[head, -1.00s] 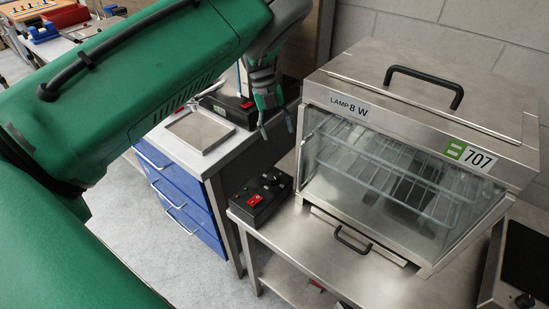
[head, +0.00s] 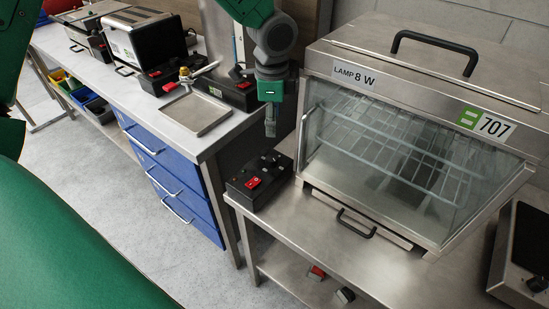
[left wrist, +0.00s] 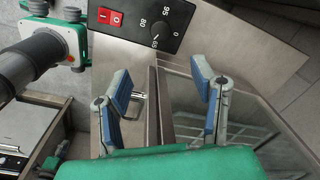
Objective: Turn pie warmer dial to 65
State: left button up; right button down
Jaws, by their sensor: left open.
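The pie warmer (head: 420,130) is a steel cabinet with a glass front, marked LAMP 8 W and 707. Its black control box (head: 240,192) stands at its left side on the steel table, with a red switch. In the left wrist view the box (left wrist: 133,38) shows the dial (left wrist: 160,36), a dark knob among the numbers 95, 80, 65 and 0. The dial's exact setting is too small to tell. My left gripper (head: 270,128) points down above the box, apart from it. In its wrist view (left wrist: 162,85) the blue-padded fingers are spread and empty. My right gripper is not in view.
A shallow metal tray (head: 196,128) and other dark boxes sit on the counter left of the box, above blue drawers (head: 165,180). A dark-topped appliance (head: 520,255) stands at the right. The steel table before the warmer is bare.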

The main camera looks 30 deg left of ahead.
aim_at(274, 157)
pick_arm(q)
jog(key=f, duration=1.3)
jog(key=shift+w+a, duration=0.15)
jog(key=shift+w, duration=0.2)
jog(key=shift+a+f, duration=0.35)
jog(key=shift+f, duration=0.05)
jog(key=shift+c, duration=0.3)
jog(key=c, duration=0.7)
jog(key=shift+d, duration=0.1)
jog(key=c, duration=0.4)
jog(key=shift+w+d+r, duration=0.1)
jog(key=shift+r, duration=0.05)
